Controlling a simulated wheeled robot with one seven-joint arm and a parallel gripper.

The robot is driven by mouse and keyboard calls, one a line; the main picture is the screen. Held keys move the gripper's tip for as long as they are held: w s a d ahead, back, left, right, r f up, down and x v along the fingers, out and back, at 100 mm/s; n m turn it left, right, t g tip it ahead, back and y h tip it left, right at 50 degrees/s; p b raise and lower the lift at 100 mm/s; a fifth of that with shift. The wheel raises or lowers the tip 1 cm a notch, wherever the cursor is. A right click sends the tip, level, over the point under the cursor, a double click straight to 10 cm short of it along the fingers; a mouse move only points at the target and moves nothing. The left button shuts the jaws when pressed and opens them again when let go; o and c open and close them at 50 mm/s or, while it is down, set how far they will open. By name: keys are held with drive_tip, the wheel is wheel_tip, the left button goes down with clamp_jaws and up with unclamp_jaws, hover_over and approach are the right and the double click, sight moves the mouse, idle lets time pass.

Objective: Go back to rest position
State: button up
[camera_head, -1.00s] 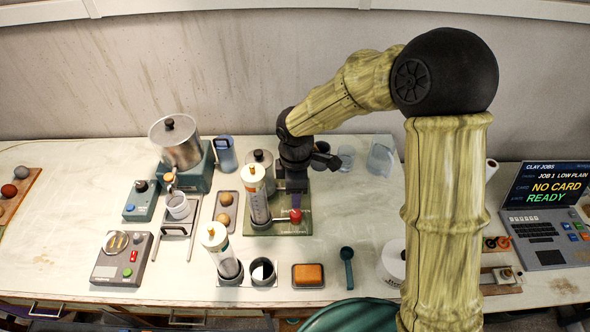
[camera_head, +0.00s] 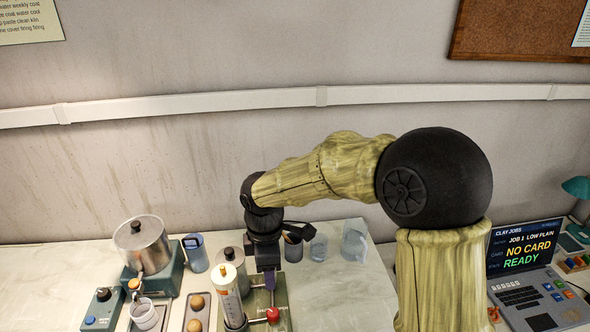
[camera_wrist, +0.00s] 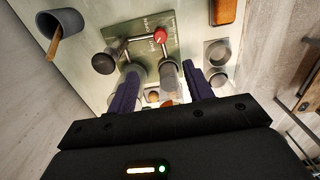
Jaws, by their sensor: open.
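My gripper (camera_head: 268,282) hangs from my arm above the green plate (camera_head: 283,318) on the bench. In the wrist view my gripper (camera_wrist: 160,72) has its two purple fingers apart, with nothing held between them. Below the fingers, the wrist view shows the green plate (camera_wrist: 170,24), its red knob (camera_wrist: 160,35) and a clear cylinder (camera_wrist: 171,78). In the head view the red knob (camera_head: 272,315) is just below the fingers, and a white-topped cylinder (camera_head: 230,288) stands to the left.
A steel pot (camera_head: 142,248) on a teal base stands at the left. A blue jug (camera_head: 195,253) and clear beakers (camera_head: 318,248) stand along the back. A laptop (camera_head: 530,270) reads "NO CARD" and "READY" at the right. Bench right of the plate is clear (camera_head: 340,300).

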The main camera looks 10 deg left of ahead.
drive_tip(key=s+d+f+m+t, duration=0.1)
drive_tip(key=s+d+m, duration=0.2)
drive_tip(key=d+m, duration=0.7)
drive_tip(key=s+d+m+t, duration=0.1)
drive_tip(key=s+d+m, duration=0.3)
drive_tip(key=d+m, duration=0.6)
drive_tip(key=d, duration=0.5)
drive_tip(key=shift+s+d+f+m+t, duration=0.2)
drive_tip(key=shift+d+f+m+t, duration=0.1)
drive_tip(key=shift+d+f+m, duration=0.1)
drive_tip(key=shift+w, duration=0.1)
